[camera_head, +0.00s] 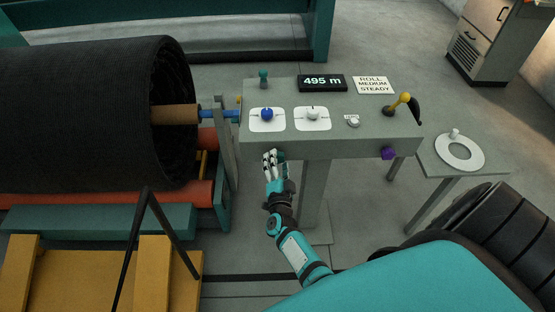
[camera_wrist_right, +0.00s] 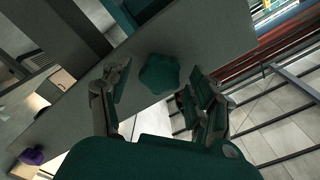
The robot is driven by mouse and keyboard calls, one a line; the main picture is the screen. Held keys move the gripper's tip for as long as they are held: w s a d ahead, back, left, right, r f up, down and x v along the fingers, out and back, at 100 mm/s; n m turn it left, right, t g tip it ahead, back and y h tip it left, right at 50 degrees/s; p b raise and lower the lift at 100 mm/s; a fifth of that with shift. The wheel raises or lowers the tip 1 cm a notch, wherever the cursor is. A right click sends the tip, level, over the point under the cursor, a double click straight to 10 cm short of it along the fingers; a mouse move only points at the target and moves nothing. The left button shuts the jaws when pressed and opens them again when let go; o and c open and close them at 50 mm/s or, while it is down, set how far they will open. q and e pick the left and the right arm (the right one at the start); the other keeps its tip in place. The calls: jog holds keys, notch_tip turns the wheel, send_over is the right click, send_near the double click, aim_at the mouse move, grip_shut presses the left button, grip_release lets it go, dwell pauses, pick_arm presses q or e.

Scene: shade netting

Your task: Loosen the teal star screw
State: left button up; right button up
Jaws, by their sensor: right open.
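The teal star screw (camera_wrist_right: 159,74) is a lobed knob on the front face of the grey console. In the right wrist view it lies between and a little beyond my open right fingers (camera_wrist_right: 160,92), with a visible gap on both sides. In the head view my right gripper (camera_head: 270,157) is at the console's front edge, below the blue knob. A small part of the screw (camera_head: 281,154) shows beside the fingers there; the rest is hidden. My left gripper is out of view.
The console (camera_head: 340,145) carries a blue knob (camera_head: 267,114), a white knob (camera_head: 313,114), a yellow lever (camera_head: 400,102) and a display (camera_head: 322,82). A purple knob (camera_head: 388,153) is on its front right. A black netting roll (camera_head: 90,115) stands left; a side table (camera_head: 465,172) right.

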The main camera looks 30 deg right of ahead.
jog(key=p+v, duration=0.1)
jog(key=v, duration=0.2)
jog(key=shift+s+a, duration=0.15)
jog(key=shift+s, duration=0.2)
jog(key=shift+o, duration=0.3)
jog(key=o, duration=0.5)
jog(key=shift+w, duration=0.1)
